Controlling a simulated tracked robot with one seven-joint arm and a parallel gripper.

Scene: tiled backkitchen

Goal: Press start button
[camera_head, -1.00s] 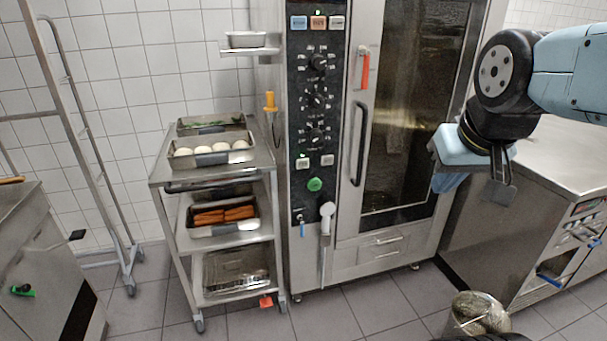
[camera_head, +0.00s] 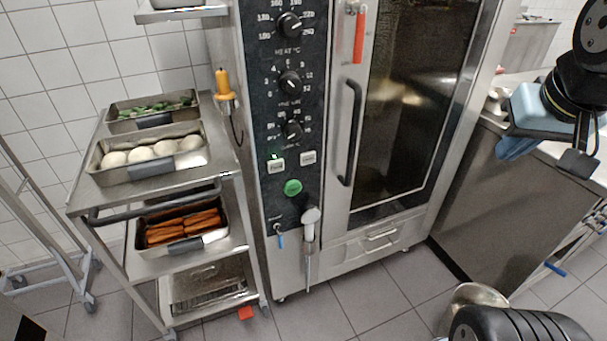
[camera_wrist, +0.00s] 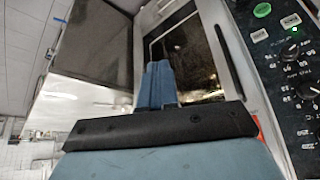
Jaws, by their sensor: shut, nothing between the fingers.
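A round green button (camera_head: 293,187) sits low on the dark control panel (camera_head: 267,115) of a tall steel oven. It also shows at the top right of the wrist view (camera_wrist: 262,10). Two small pale buttons sit just above it, the left one (camera_head: 276,166) with a lit green lamp. Three black knobs are higher on the panel. My gripper (camera_head: 583,150) is at the right edge of the head view, well right of the panel and touching nothing. In the wrist view its blue fingers (camera_wrist: 157,84) are together and empty.
The oven door (camera_head: 410,100) has a black vertical handle (camera_head: 350,132) right of the panel. A white hand shower (camera_head: 310,222) hangs below the button. A trolley (camera_head: 165,172) with food trays stands left. A steel counter (camera_head: 500,185) stands right. Tiled floor lies in front.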

